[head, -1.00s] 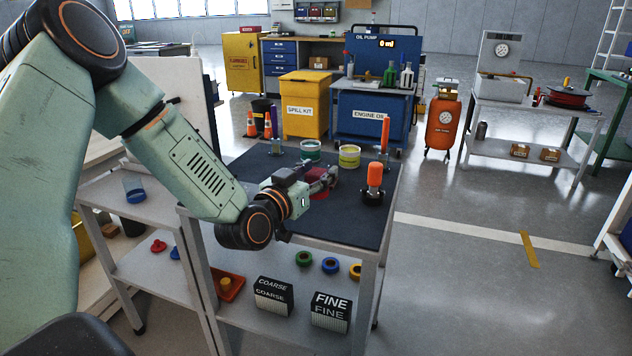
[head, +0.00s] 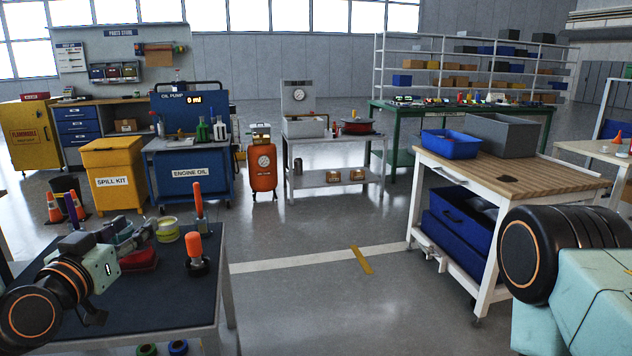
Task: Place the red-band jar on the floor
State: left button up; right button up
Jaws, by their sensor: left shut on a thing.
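My left gripper (head: 140,240) reaches in from the lower left over the dark-topped trolley (head: 185,310). It is shut on the red-band jar (head: 142,261), which shows as a red patch low at the fingers. The rest of the jar is hidden by the gripper, and I cannot tell whether it touches the mat. A yellow-band jar (head: 168,232) stands just behind it. My right arm shows at the right edge, with its gripper out of frame. The grey floor (head: 320,300) is open to the right of the trolley.
An orange-topped tool on a black base (head: 196,262) stands right of the jar. A red upright (head: 199,203) is behind it. A wood-topped workbench (head: 510,180) stands right, and the engine oil cart (head: 190,172) behind. A yellow strip (head: 362,260) lies on the clear floor.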

pick_arm(q)
jog(key=s+d+f+m+g+h+p, duration=0.1)
jog(key=s+d+f+m+h, duration=0.4)
jog(key=s+d+f, duration=0.9)
jog(key=f+g+h, duration=0.1)
jog(key=h, duration=0.1)
jog(key=shift+s+h, duration=0.15)
jog(key=shift+h, duration=0.15)
jog(key=shift+r, duration=0.1)
